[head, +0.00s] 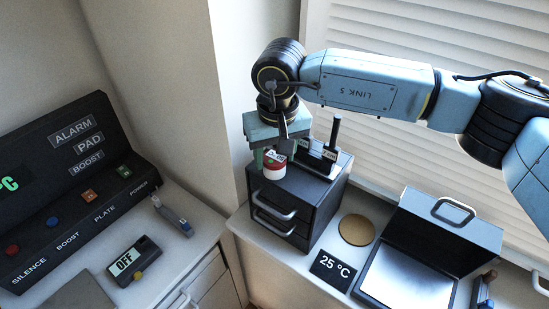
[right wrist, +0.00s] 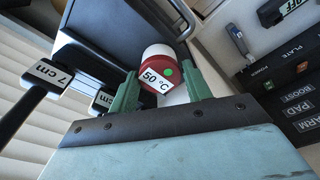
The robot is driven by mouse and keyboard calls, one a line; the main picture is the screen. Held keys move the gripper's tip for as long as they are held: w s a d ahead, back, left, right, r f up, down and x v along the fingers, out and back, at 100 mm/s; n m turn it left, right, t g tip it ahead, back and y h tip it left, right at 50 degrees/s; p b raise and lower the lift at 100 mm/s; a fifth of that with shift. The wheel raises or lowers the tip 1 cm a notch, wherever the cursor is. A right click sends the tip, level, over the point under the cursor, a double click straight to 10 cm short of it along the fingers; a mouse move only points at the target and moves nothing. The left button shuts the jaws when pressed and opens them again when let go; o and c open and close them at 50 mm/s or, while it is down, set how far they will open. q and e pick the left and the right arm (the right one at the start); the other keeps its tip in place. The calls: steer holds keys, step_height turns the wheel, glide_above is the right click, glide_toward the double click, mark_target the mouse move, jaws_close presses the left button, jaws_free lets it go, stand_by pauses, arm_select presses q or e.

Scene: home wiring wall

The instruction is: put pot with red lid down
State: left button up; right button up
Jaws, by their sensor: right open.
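The pot with the red lid (head: 274,169) is small and white, with a white label, and stands on the front left of the top of a dark drawer box (head: 317,198). In the right wrist view the pot (right wrist: 158,52) shows its red lid, a "50 °C" label and a green dot. My right gripper (head: 274,156) points down at the pot from above. Its green fingers are open, one on each side of the lid in the picture; I cannot tell whether they touch it. My left gripper is not in view.
Dark upright posts with labels (head: 331,143) stand on the box close behind the pot. A round tan disc (head: 357,229), a "25 °C" sign (head: 332,270) and an open metal case (head: 439,240) lie to the right. A control panel (head: 75,190) stands at the left.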

steer(key=shift+w+f, duration=0.1)
steer(key=shift+f, duration=0.8)
steer(key=shift+c, duration=0.4)
steer(key=shift+r, duration=0.1)
steer(key=c, duration=0.7)
